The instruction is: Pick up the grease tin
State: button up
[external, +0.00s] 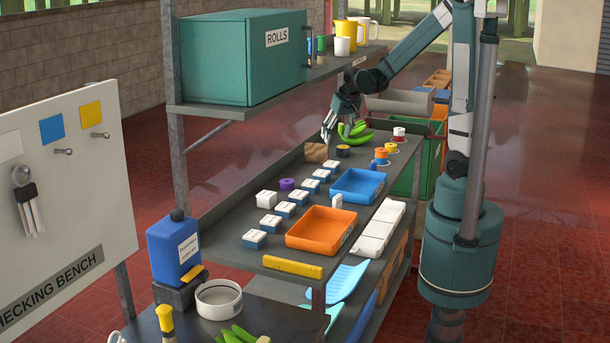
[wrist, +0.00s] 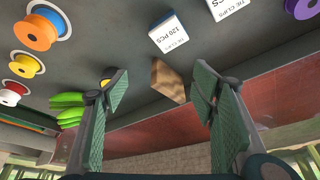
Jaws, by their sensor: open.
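A small dark tin with a yellowish-brown top, which looks like the grease tin (external: 343,151), stands on the bench near the green bananas. In the wrist view, only a small part of what seems to be this tin (wrist: 106,80) shows beside the left finger; the rest is hidden. My gripper (external: 328,132) is above the far part of the bench, just up and left of the tin. In the wrist view, my gripper (wrist: 160,84) is open and empty. A brown block shows beyond the gap between its fingers, not held.
The brown block (external: 316,152) stands left of the tin. Green bananas (external: 355,133) lie close behind it. Several spools, one of them orange (wrist: 35,33), stand to the right in the external view. White-and-blue clip boxes (external: 322,174) and a blue tray (external: 357,186) are nearer the camera.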

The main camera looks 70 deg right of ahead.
aim_at(343, 147)
jog(key=d+f+m+p, duration=0.1)
jog(key=d+f, duration=0.1)
jog(key=d, duration=0.3)
jog(key=w+d+f+m+p, duration=0.1)
jog(key=d+p, duration=0.1)
jog(key=d, duration=0.4)
jog(key=w+d+f+m+g+h+p, duration=0.1)
jog(key=d+f, duration=0.1)
jog(key=d, duration=0.4)
jog(key=shift+d+f+m+p, duration=0.1)
jog(key=shift+f+m+p, duration=0.2)
jog(key=shift+f, duration=0.05)
jog(key=shift+f, duration=0.15)
jog(key=shift+x, duration=1.15)
jog(key=shift+d+f, duration=0.1)
jog(key=shift+x, duration=2.45)
jog(key=shift+d, duration=0.1)
jog(key=c, duration=1)
